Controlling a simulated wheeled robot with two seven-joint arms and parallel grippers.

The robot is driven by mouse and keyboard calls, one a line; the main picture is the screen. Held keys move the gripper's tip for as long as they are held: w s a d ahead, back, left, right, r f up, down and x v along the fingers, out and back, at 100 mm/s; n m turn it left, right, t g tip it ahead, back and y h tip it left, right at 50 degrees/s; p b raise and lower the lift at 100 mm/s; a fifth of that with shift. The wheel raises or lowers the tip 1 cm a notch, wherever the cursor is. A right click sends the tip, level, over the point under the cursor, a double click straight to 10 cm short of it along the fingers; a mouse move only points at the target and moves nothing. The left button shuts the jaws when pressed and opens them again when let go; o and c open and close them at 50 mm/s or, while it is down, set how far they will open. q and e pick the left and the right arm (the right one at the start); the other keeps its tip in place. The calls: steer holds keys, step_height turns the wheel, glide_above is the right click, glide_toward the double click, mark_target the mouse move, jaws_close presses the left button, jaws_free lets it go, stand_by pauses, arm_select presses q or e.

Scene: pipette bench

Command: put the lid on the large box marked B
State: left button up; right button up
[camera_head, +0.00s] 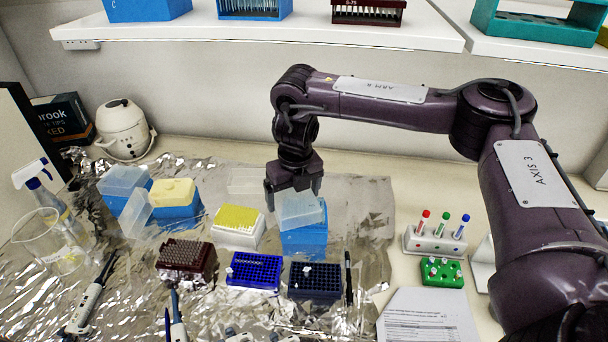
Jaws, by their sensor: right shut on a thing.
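My right gripper (293,193) reaches down from above, shut on a pale translucent lid (299,211). The lid is over the top of a large blue box (304,243) right of the middle of the bench. Whether the lid rests on the box or hangs just above it, I cannot tell. No mark is readable on this box, so I cannot confirm that it is B. My left gripper is not in view.
A white box with yellow tips (237,226) stands left of the blue box. A blue rack (254,271) and a dark rack (315,282) stand in front. Another blue box (178,214) is farther left. Crumpled foil covers much of the bench.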

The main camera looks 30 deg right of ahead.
mark_target(304, 195)
steer(key=n, duration=0.1)
steer(key=d+n, duration=0.1)
steer(key=n, duration=0.2)
steer(key=shift+w+d+r+y+p, duration=0.15)
steer(key=shift+w+r+y+p, duration=0.15)
steer(key=shift+w+p, duration=0.1)
steer(key=n, duration=0.2)
steer(key=shift+w+d+n, duration=0.2)
steer(key=shift+d+n, duration=0.1)
steer(key=n, duration=0.2)
steer(key=d+n+p, duration=0.1)
steer(key=shift+w+r+n+g, duration=0.1)
steer(key=shift+w+n+g, duration=0.2)
steer(key=shift+w+n, duration=0.1)
steer(key=n, duration=0.1)
steer(key=d+n, duration=0.1)
steer(key=n, duration=0.1)
steer(key=shift+w+n+y, duration=0.2)
steer(key=shift+n+y, duration=0.1)
steer(key=shift+y, duration=0.1)
step_height(304, 195, down, 4)
steer(key=b, duration=0.3)
steer(key=shift+b, duration=0.35)
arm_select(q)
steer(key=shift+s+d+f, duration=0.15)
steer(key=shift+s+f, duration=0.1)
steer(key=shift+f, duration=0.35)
arm_select(e)
steer(key=shift+f, duration=0.2)
steer(key=shift+f, duration=0.15)
